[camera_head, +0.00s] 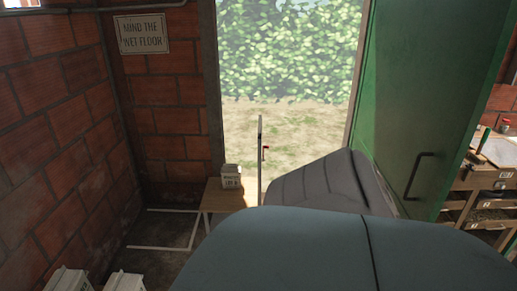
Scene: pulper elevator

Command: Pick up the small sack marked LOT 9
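A small whitish sack (231,176) with dark lettering stands upright on a low wooden bench (224,195), left of the picture's middle. Its lower line appears to read LOT 9, but the print is small and I cannot be sure of the digit. Neither of my grippers shows in the head view, so nothing is seen touching the sack.
Two pale containers or sacks (69,281) are cut off at the lower left. A thin upright post (260,160) stands just right of the bench. A green door (425,100) is at right, before a cluttered workbench (492,180). White lines mark floor left of the bench.

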